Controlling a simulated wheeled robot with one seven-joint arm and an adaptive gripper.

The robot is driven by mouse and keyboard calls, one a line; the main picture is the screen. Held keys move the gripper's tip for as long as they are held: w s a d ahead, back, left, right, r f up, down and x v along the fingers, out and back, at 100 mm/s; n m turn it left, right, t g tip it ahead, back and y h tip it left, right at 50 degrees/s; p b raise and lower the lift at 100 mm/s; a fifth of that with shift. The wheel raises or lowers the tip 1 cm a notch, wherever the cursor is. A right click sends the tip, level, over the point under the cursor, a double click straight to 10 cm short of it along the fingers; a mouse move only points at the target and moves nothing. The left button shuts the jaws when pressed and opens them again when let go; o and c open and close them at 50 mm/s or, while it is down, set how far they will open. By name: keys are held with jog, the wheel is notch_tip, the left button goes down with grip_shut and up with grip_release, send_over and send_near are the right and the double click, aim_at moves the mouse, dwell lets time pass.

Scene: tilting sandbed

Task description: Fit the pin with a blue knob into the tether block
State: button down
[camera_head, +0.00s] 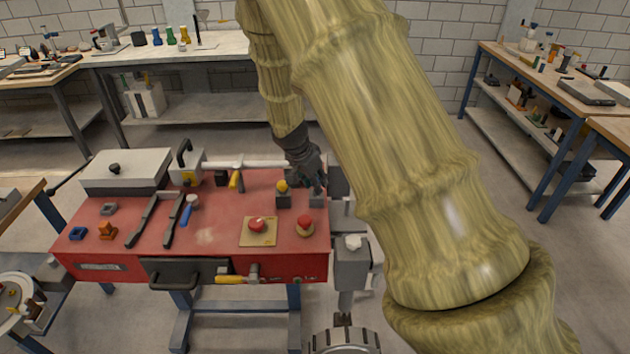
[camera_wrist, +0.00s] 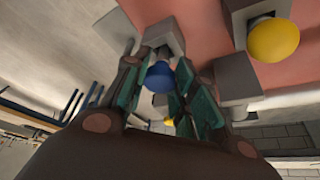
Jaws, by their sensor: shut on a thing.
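My gripper (camera_wrist: 168,75) is shut on the pin's blue knob (camera_wrist: 160,77), which sits between its green pads in the wrist view. A grey block (camera_wrist: 160,36) stands just beyond the fingertips, and another grey block (camera_wrist: 238,72) is to the right of the fingers. I cannot tell which one is the tether block, or whether the pin touches either. In the head view my gripper (camera_head: 317,182) points down at the red table's right edge, over a small grey block (camera_head: 316,200).
A grey block with a yellow knob (camera_head: 283,186) stands close on the left; its knob also shows in the wrist view (camera_wrist: 273,39). Red buttons (camera_head: 257,225) (camera_head: 305,222) are nearer the front of the red table (camera_head: 205,255). Tools and a grey-lidded box (camera_head: 125,170) lie left.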

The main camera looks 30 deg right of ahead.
jog(key=shift+f+b, duration=0.35)
jog(key=shift+f, duration=0.3)
jog(key=c, duration=0.6)
grip_release()
jog(key=shift+r, duration=0.1)
jog(key=shift+r+p, duration=2.5)
jog(key=shift+r, duration=1.45)
